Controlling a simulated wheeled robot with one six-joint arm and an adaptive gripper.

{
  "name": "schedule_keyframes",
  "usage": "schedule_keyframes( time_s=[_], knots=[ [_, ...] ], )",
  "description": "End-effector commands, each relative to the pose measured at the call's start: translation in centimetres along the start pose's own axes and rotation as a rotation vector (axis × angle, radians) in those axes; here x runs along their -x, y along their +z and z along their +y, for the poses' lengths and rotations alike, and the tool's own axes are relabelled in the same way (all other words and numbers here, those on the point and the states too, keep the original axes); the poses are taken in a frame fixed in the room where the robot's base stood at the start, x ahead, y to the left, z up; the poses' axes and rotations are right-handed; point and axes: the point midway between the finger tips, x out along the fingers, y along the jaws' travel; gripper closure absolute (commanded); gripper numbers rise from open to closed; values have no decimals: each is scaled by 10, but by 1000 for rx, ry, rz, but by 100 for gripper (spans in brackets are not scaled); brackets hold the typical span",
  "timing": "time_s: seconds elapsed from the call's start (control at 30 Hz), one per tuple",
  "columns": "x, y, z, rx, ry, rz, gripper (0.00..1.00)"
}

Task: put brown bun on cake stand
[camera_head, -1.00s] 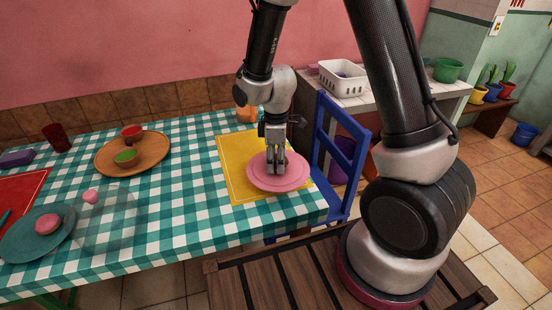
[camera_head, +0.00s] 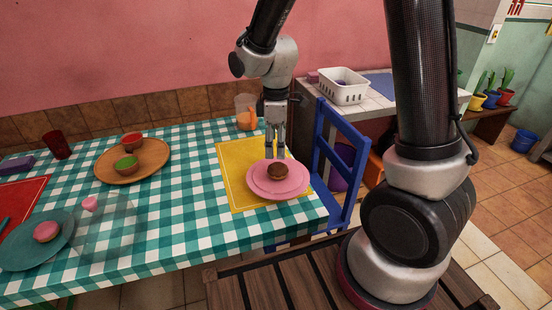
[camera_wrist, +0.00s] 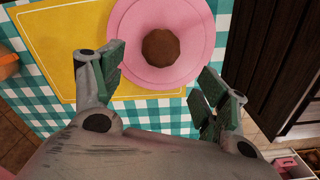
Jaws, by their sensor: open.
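In the wrist view the bun (camera_wrist: 161,47) rests near the middle of the round pink top (camera_wrist: 135,70). My gripper (camera_head: 275,156) is open and empty, just behind and above the stand in the head view. In the wrist view its two fingers (camera_wrist: 158,85) are spread wide, apart from the bun.
A blue chair (camera_head: 330,150) stands close at the table's right edge. An orange item (camera_head: 246,121) is behind the placemat (camera_head: 232,176). A wooden tray with bowls (camera_head: 110,161) and a teal plate with a pink bun (camera_head: 20,250) are to the left.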

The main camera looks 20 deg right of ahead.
Motion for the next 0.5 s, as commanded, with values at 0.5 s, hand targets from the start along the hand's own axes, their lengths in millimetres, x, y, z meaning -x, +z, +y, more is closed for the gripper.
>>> schedule_keyframes(
  time_s=[0.5],
  knots=[
    [54, 16, -1, -77, 20, 20, 26]
  ],
)
